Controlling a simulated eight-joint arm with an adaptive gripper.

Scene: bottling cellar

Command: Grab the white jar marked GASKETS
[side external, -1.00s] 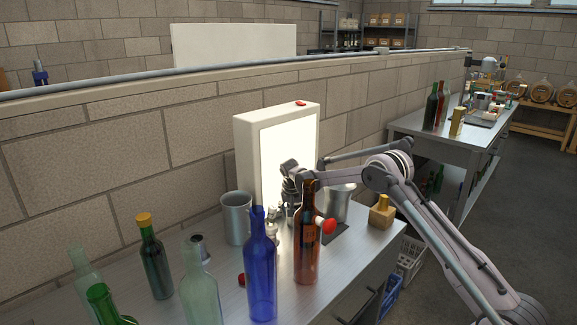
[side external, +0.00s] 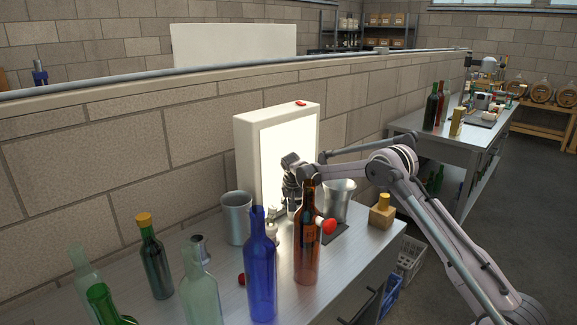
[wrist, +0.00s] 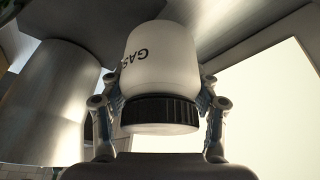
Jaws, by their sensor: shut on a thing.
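The white jar (wrist: 158,62) fills the middle of the wrist view. It has a black ribbed lid (wrist: 160,114), and part of its dark lettering, "GAS", shows on its side. My gripper (wrist: 162,95) is shut on it, with one finger on each side near the lid. In the side external view my gripper (side external: 291,205) is in front of the lit panel, behind the amber bottle (side external: 306,250). The jar is hard to make out there, and I cannot tell its clearance from the bench.
A blue bottle (side external: 262,270) and several green bottles crowd the near bench. The lit panel (side external: 288,160) stands behind. A square gold-topped bottle (side external: 382,212) is at right.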

